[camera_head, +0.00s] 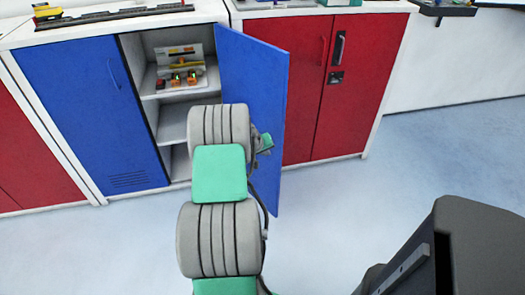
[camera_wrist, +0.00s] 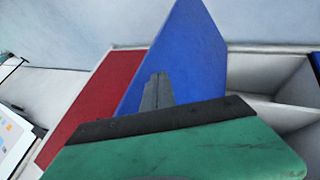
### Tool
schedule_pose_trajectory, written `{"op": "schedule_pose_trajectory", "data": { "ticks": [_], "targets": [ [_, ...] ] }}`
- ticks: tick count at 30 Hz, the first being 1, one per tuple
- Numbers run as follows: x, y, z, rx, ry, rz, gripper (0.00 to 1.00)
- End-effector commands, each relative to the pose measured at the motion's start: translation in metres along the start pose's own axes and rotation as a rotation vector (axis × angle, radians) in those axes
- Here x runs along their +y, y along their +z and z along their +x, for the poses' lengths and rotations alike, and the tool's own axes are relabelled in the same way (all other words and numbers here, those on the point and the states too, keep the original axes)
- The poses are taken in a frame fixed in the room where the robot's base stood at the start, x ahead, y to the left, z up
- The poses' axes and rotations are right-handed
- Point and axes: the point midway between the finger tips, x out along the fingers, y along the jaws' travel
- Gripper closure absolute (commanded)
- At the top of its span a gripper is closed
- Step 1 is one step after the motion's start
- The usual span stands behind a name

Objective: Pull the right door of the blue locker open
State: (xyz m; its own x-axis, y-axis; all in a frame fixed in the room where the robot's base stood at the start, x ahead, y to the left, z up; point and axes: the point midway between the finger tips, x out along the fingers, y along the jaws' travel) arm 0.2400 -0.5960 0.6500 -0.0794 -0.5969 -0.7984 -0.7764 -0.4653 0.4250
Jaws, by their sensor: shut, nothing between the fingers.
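The blue locker has a shut left door (camera_head: 85,105) with a handle and vent slots. Its right door (camera_head: 252,85) stands swung wide open, out towards me, with its inner face showing. The door also shows in the wrist view (camera_wrist: 185,55). My gripper (camera_head: 265,143) is in front of the door's inner face, partly hidden by my arm. In the wrist view its two fingers (camera_wrist: 158,78) are together and empty, pointing at the blue door. I cannot tell whether they touch it. My arm hides the lower left of the door.
Inside the locker are shelves (camera_head: 190,122), with small orange and yellow items (camera_head: 180,75) on the upper one. A red locker (camera_head: 340,85) stands to the right of the open door, and another red one (camera_head: 30,150) to the left. The floor (camera_head: 420,155) at right is clear.

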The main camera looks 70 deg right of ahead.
Motion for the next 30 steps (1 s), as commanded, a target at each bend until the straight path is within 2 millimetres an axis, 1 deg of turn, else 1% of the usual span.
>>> {"op": "schedule_pose_trajectory", "data": {
  "ticks": [4, 6, 9, 12, 16, 20, 22, 23, 26, 27, 29, 30],
  "targets": [
    [-0.020, 0.012, -0.022, -0.001, -0.002, -0.002, 1.00],
    [-0.010, 0.013, -0.044, 0.002, 0.002, 0.005, 1.00],
    [-0.008, 0.017, -0.071, 0.003, 0.000, 0.001, 1.00],
    [-0.008, 0.019, -0.094, 0.004, -0.003, -0.004, 1.00],
    [-0.006, 0.022, -0.111, 0.004, -0.004, -0.005, 1.00],
    [-0.005, 0.024, -0.116, 0.001, -0.004, -0.005, 1.00],
    [-0.010, 0.020, -0.123, 0.005, -0.015, -0.010, 1.00],
    [-0.015, 0.017, -0.130, 0.010, -0.025, -0.015, 1.00],
    [-0.047, 0.001, -0.174, 0.033, -0.093, -0.054, 1.00],
    [-0.066, -0.005, -0.200, 0.043, -0.132, -0.077, 1.00],
    [-0.097, -0.010, -0.244, 0.056, -0.201, -0.121, 1.00],
    [-0.118, -0.009, -0.274, 0.062, -0.248, -0.153, 1.00]
  ]
}}
